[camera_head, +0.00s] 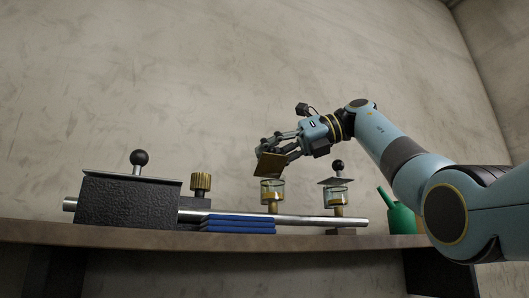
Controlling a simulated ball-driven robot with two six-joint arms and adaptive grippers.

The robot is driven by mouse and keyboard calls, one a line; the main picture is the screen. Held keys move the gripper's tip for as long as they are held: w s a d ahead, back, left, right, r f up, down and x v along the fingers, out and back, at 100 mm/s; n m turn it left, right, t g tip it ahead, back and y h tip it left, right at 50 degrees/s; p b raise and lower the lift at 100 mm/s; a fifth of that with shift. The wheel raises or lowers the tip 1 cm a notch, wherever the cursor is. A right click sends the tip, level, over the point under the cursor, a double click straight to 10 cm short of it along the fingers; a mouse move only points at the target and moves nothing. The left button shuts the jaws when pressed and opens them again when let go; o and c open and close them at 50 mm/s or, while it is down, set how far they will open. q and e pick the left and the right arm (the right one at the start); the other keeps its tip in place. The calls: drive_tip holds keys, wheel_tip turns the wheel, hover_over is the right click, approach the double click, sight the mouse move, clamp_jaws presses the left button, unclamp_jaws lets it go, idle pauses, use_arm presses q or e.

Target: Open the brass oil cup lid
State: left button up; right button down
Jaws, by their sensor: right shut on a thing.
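The brass lid (270,165) is a square plate standing steeply tilted above a small glass oil cup (272,189) near the middle of the view. The cup's top looks uncovered, and amber shows inside it. My right gripper (270,147) reaches in from the right and is shut at the lid's upper edge. Its fingertips are partly behind the plate, so the exact grip point is hidden. Whether the lid still joins the cup's rim at a hinge I cannot tell. My left gripper is not in view.
A second glass cup (337,197) with a flat lid and black knob stands to the right. A black textured box (125,201) with a knobbed lid is at left, near a brass knurled knob (201,184). Blue slabs (238,224) lie in front; a green can (400,216) is at right.

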drive_tip(key=shift+d+r, duration=0.1)
drive_tip(key=shift+r, duration=0.25)
drive_tip(key=c, duration=1.7)
unclamp_jaws()
drive_tip(key=shift+c, duration=0.2)
drive_tip(key=o, duration=0.7)
drive_tip(key=shift+d+f, duration=0.1)
drive_tip(key=shift+d, duration=0.4)
drive_tip(key=shift+c, duration=0.2)
drive_tip(key=shift+a+f, duration=0.1)
drive_tip(key=shift+a, duration=0.3)
drive_tip(key=v, duration=1.2)
drive_tip(key=shift+w, duration=0.1)
